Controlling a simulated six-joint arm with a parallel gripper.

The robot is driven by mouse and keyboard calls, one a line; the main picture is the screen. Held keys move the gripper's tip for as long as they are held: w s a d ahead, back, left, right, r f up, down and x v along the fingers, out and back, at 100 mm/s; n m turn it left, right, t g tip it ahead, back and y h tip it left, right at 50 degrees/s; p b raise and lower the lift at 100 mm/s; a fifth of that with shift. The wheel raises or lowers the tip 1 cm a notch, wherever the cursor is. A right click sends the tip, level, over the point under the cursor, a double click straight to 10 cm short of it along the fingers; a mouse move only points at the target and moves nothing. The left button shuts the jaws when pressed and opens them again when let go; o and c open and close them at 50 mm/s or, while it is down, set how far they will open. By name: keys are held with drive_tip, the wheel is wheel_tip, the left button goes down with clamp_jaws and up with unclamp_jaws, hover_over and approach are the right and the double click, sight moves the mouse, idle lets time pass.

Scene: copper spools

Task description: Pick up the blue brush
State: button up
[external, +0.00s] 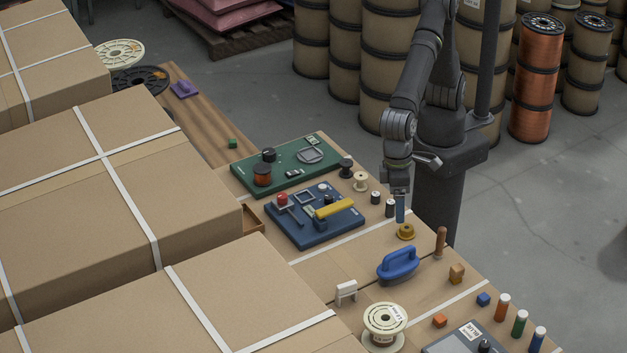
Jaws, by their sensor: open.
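The blue brush (398,264) has a loop-shaped handle and lies on the wooden table, right of centre in the lower part of the external view. My gripper (400,216) points down above the table, behind the brush and apart from it. It is open, seen nearly edge-on, and nothing clearly shows between its fingers. The underside of the brush is hidden.
A yellow spool (405,231) sits between gripper and brush. A wooden-handled tool (440,241) stands to the right, a white bracket (346,291) and cream spool (385,320) in front. A blue board (285,229) lies left; large cartons (90,235) fill the left side.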

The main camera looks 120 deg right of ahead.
drive_tip(key=d+n, duration=0.1)
drive_tip(key=n, duration=0.5)
approach(406, 259)
drive_tip(key=shift+y, duration=0.4)
drive_tip(key=f, duration=0.4)
drive_tip(key=d+f, duration=0.1)
drive_tip(key=f, duration=0.2)
drive_tip(key=shift+s, duration=0.35)
drive_tip(key=shift+s+a+f, duration=0.15)
drive_tip(key=shift+f, duration=0.75)
drive_tip(key=shift+s+a+f, duration=0.1)
drive_tip(key=shift+a+f, duration=0.1)
drive_tip(key=shift+f, duration=0.7)
drive_tip(key=shift+s+a+f, duration=0.15)
drive_tip(key=shift+f, duration=0.75)
drive_tip(key=c, duration=1.2)
drive_tip(key=shift+o, duration=0.2)
drive_tip(key=shift+r, duration=0.2)
